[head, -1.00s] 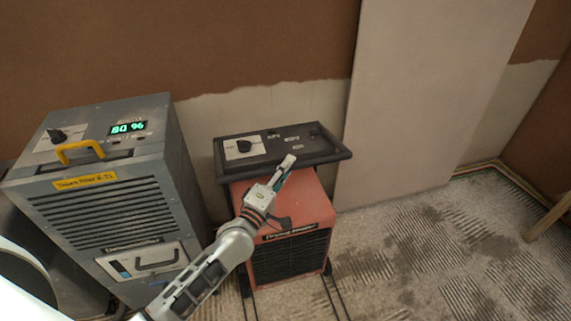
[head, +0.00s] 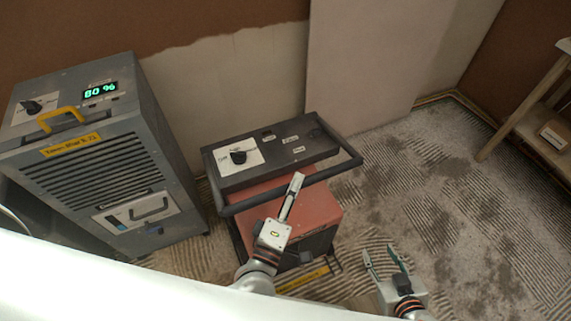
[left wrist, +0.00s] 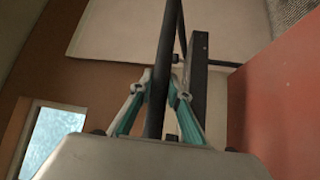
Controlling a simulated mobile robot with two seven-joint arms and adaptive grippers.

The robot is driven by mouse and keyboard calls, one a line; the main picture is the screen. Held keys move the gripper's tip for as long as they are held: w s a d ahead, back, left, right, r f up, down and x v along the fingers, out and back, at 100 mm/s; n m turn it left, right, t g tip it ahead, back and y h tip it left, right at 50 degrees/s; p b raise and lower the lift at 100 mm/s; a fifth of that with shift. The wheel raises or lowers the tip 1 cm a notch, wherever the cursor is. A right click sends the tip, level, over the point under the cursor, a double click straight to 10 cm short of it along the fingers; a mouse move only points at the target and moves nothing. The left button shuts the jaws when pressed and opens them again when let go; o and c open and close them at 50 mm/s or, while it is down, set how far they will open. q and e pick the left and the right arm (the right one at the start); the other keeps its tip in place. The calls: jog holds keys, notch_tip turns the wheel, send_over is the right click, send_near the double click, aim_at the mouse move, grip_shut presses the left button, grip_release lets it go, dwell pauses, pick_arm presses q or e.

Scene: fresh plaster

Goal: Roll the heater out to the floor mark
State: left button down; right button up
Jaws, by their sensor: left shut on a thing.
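The heater (head: 312,208) has a red-orange body, a dark top panel with a dial and a black handle frame (head: 347,172). It stands on the floor beside the wall, angled in the head view. My left gripper (head: 292,192) is at the near side of the handle frame, shut on its bar. In the left wrist view, the dark bar (left wrist: 164,50) runs between the two fingers of that gripper (left wrist: 160,80). My right gripper (head: 385,262) is open and empty, to the right of the heater. A yellow lettered strip (head: 302,280) shows low by the heater; I cannot tell whether it is the floor mark.
A grey dehumidifier (head: 120,180) reading 80 % stands close on the left. A pale board (head: 375,70) leans on the wall behind. A wooden stand (head: 520,115) is at the far right. The ridged, stained floor (head: 450,220) is open to the right.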

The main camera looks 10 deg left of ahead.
pick_arm(q)
jog(key=shift+s+d+f, duration=0.1)
jog(key=shift+s+d, duration=0.5)
jog(key=shift+s, duration=0.15)
jog(key=c, duration=1.9)
grip_release()
jog(key=shift+s, duration=0.1)
jog(key=r+v, duration=0.1)
jog(key=v, duration=0.6)
jog(key=shift+s+f, duration=0.2)
jog(key=shift+f, duration=0.25)
